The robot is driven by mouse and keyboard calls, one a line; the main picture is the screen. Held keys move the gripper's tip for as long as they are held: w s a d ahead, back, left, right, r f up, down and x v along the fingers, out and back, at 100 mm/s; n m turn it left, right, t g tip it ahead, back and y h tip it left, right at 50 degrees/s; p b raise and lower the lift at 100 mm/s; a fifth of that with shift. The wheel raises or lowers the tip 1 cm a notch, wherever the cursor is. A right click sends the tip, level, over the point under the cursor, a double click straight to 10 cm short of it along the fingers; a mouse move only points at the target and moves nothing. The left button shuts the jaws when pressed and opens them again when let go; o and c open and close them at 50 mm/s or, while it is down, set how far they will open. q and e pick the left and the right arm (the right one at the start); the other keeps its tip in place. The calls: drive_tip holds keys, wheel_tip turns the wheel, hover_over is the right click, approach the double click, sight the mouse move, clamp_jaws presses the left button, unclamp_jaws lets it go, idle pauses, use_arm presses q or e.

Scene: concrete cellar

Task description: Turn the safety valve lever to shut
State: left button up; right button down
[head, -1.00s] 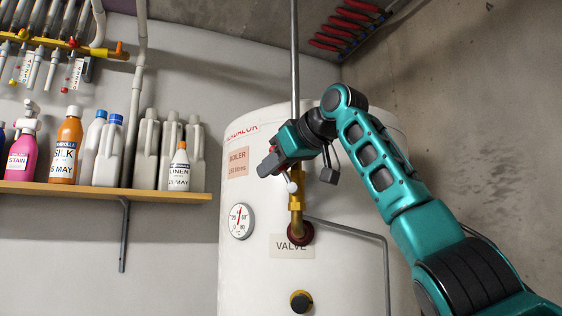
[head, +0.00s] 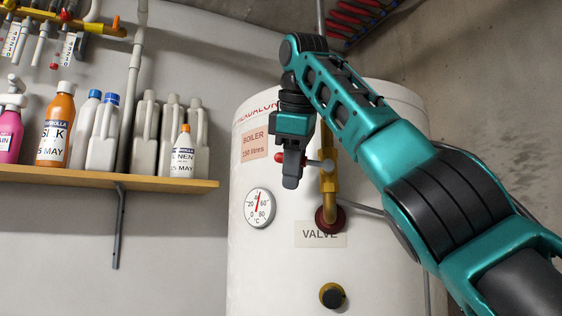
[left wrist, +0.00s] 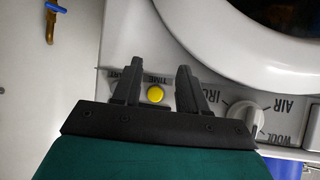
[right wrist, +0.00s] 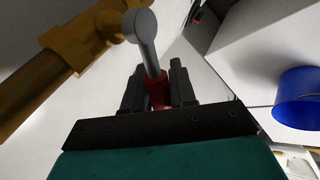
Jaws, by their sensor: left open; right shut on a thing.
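The safety valve (head: 328,182) is a brass body on a vertical pipe in front of the white boiler. Its lever has a grey hub (head: 328,165) and a red grip (head: 280,158). The lever points left, roughly level, across the upright body. My right gripper (head: 291,172) points down and is shut on the lever's red grip. The right wrist view shows the red grip (right wrist: 157,92) between its fingers, partly hidden by them, with the brass body (right wrist: 85,45) at upper left. My left gripper (left wrist: 158,75) is open and empty; the head view does not show it.
The boiler (head: 270,270) carries a dial, a black knob (head: 332,295) and a VALVE label. A shelf (head: 100,181) with several bottles is at left. In the left wrist view, a white appliance (left wrist: 190,70) with a dial is close to my left fingers. A blue bucket (right wrist: 298,98) shows at right.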

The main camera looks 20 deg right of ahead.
drive_tip(key=shift+f+n+g+h, duration=0.4)
drive_tip(key=shift+f+g+h, duration=0.15)
drive_tip(key=shift+h, duration=0.35)
drive_tip(key=shift+s, duration=0.1)
drive_tip(key=c, duration=1.3)
unclamp_jaws()
drive_tip(key=shift+c, duration=0.2)
drive_tip(key=shift+o, duration=0.2)
drive_tip(key=shift+f, duration=0.1)
